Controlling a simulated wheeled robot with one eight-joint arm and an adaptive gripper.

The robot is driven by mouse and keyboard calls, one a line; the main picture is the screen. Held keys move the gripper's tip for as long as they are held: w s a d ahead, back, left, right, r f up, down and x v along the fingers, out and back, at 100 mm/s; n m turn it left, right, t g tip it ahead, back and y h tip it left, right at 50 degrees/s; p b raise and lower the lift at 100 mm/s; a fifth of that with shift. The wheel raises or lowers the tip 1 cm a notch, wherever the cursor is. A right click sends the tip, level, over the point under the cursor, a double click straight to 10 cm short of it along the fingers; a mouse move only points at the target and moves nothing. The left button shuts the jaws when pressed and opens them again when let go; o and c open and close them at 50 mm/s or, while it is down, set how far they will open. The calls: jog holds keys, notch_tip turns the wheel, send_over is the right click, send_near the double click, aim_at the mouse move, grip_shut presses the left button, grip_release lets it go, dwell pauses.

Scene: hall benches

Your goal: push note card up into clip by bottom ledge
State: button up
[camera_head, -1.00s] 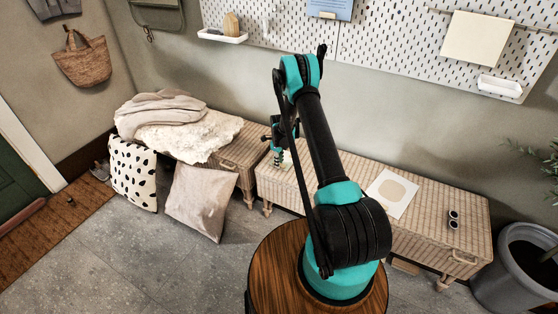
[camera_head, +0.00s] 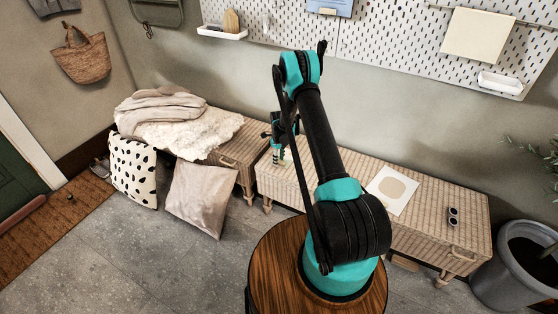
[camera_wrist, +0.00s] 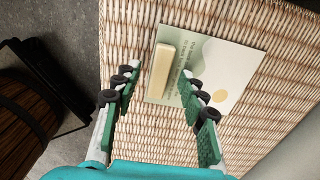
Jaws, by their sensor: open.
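A pale note card (camera_wrist: 212,72) with green shapes, small print and a tan circle lies flat on the wicker bench (camera_wrist: 140,140) in the wrist view. A cream bar (camera_wrist: 161,71) lies across the card near its left side. My gripper (camera_wrist: 159,74) is open, its two green fingers apart, with the bar in the gap between them in the picture. Whether the fingers touch it, I cannot tell. In the head view my gripper (camera_head: 277,148) is over the left part of the long bench; my arm hides part of that area. A blue card (camera_head: 338,7) hangs on the pegboard with a cream piece (camera_head: 327,14) at its lower edge.
A white sheet with a beige circle (camera_head: 392,191) and sunglasses (camera_head: 453,217) lie on the bench's right part. The pegboard (camera_head: 400,45) holds two white trays and a cream cloth (camera_head: 478,37). A second bench (camera_head: 226,155) with blankets and cushions is left; a planter (camera_head: 512,270) is right.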

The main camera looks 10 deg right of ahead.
notch_tip(320, 180, up, 12)
jog(key=shift+f, duration=0.15)
jog(key=s+d+r+n+t, duration=0.25)
jog(key=s+r+n, duration=0.95)
jog(key=s+r, duration=0.6)
jog(key=s+r+n+t, duration=0.1)
jog(key=s+n, duration=0.5)
jog(key=s, duration=0.6)
jog(key=s+d+r+n, duration=0.1)
jog(key=s+r+n, duration=0.2)
jog(key=s+n, duration=0.4)
jog(key=s, duration=0.4)
jog(key=shift+s+d+r+n+t, duration=0.3)
jog(key=shift+s+r+t, duration=0.05)
jog(key=shift+w, duration=0.1)
jog(key=shift+c, duration=0.5)
